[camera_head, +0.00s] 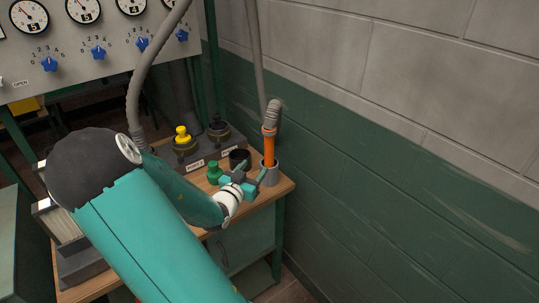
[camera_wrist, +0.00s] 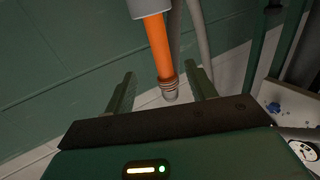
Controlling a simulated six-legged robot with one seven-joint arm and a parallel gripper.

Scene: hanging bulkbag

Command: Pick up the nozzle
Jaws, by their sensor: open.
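The nozzle (camera_head: 269,146) is an orange tube with a grey ribbed hose end on top. It stands upright in a grey cup (camera_head: 269,175) at the bench's right corner. My gripper (camera_head: 253,174) is beside the nozzle, low and close to the cup. In the wrist view the orange nozzle (camera_wrist: 158,45) comes down from the grey cup (camera_wrist: 143,8), with its ribbed end lowest. My gripper (camera_wrist: 163,74) is open there, one finger on each side of the nozzle in the picture. Contact cannot be told.
On the wooden bench (camera_head: 284,188) stand a green-capped fitting (camera_head: 214,172), a black cup (camera_head: 240,157), a yellow-capped fitting (camera_head: 182,136) and a black fitting (camera_head: 218,127). A grey hose (camera_head: 257,55) rises behind the nozzle. A wall (camera_head: 400,150) is close on the right.

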